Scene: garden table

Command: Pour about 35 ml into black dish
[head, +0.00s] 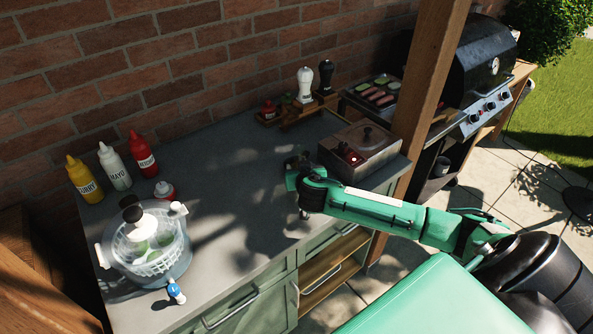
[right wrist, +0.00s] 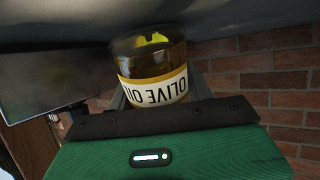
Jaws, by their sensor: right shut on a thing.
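My right gripper (head: 298,180) is over the front right of the grey counter (head: 225,165), its arm coming in from the right. In the right wrist view it is shut on an olive oil bottle (right wrist: 155,65), dark glass with a white and yellow label. The label reads upside down in that view. I cannot pick out a black dish in either view. My left gripper is not in view.
Curry (head: 84,180), mayo (head: 115,167) and ketchup (head: 142,155) bottles stand at the back left. A salad spinner (head: 148,240) is at the front left. A lidded box (head: 382,153) stands right of my gripper, mills (head: 305,85) behind. The counter's middle is clear.

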